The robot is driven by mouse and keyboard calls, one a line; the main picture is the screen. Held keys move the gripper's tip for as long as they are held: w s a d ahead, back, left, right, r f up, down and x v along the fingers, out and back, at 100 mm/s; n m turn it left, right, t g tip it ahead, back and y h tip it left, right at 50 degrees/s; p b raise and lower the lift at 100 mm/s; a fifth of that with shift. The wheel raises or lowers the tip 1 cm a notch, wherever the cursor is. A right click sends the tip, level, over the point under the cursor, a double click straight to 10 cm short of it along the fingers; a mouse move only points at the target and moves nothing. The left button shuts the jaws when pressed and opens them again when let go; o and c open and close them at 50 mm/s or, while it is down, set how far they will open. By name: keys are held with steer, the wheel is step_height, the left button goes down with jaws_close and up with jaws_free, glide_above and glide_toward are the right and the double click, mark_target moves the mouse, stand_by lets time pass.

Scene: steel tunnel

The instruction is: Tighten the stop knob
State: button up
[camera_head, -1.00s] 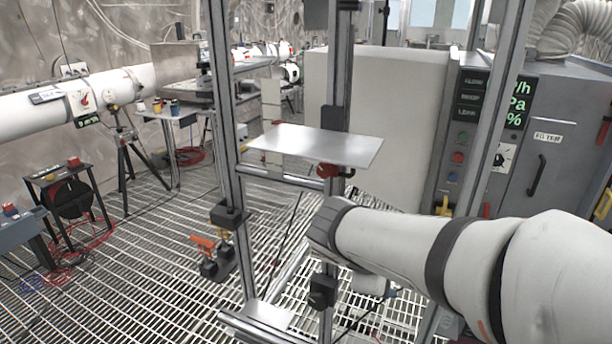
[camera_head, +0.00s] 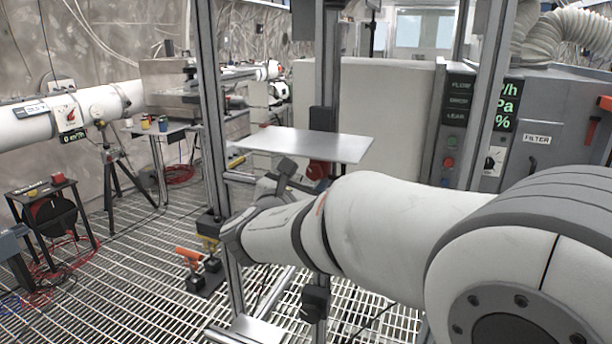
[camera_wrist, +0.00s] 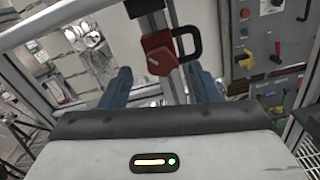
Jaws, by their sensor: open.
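A red knob-like part (camera_head: 317,169) is on the upright metal post, just under the flat plate (camera_head: 303,144). I take it to be the stop knob. In the wrist view a red block with a dark loop (camera_wrist: 159,52) shows at the top centre, ahead of and between my fingers. My gripper (camera_wrist: 162,84) is open and empty; its two bluish fingers stand apart. In the head view my gripper (camera_head: 284,178) is partly hidden by my arm, below the plate and left of the red part. I cannot tell how tight the knob is.
A left upright post (camera_head: 211,120) and a right post (camera_head: 484,110) frame the rig. An orange-handled clamp (camera_head: 190,255) is low at left. A grey control cabinet (camera_head: 545,120) stands at right. Open grating floor (camera_head: 130,270) lies at left.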

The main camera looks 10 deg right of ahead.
mark_target(313, 172)
steer(key=shift+x, duration=1.6)
steer(key=shift+c, duration=0.2)
steer(key=c, duration=0.9)
steer(key=shift+c, duration=0.2)
